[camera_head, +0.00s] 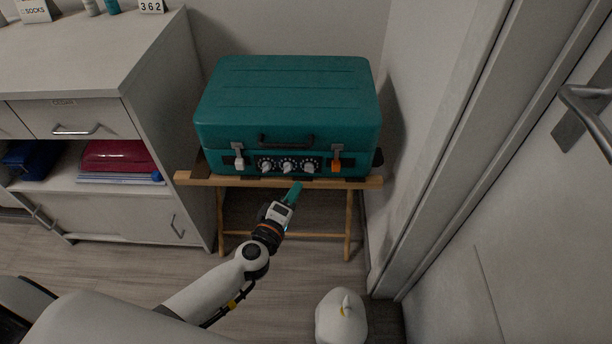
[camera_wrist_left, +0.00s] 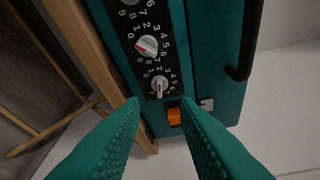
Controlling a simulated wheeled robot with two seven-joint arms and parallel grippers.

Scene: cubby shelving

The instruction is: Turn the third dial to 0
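A teal case (camera_head: 288,105) has a black strip with three white dials on its front. The third dial (camera_head: 309,166) is the rightmost, beside the orange latch (camera_head: 336,160). In the left wrist view the third dial (camera_wrist_left: 159,86) is a light knob with a red mark, ringed by digits; I cannot tell which digit it points to. The second dial (camera_wrist_left: 147,46) sits above it there. My left gripper (camera_head: 295,189) is just below and in front of the strip. Its teal fingers (camera_wrist_left: 159,103) are apart and empty, with the third dial beyond the gap between their tips. My right gripper is not in view.
The case stands on a wooden folding stand (camera_head: 200,180). A white cabinet (camera_head: 165,110) is at the left, and a wall and a door with a handle (camera_head: 590,110) are at the right. A black carry handle (camera_head: 287,139) sits above the dials.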

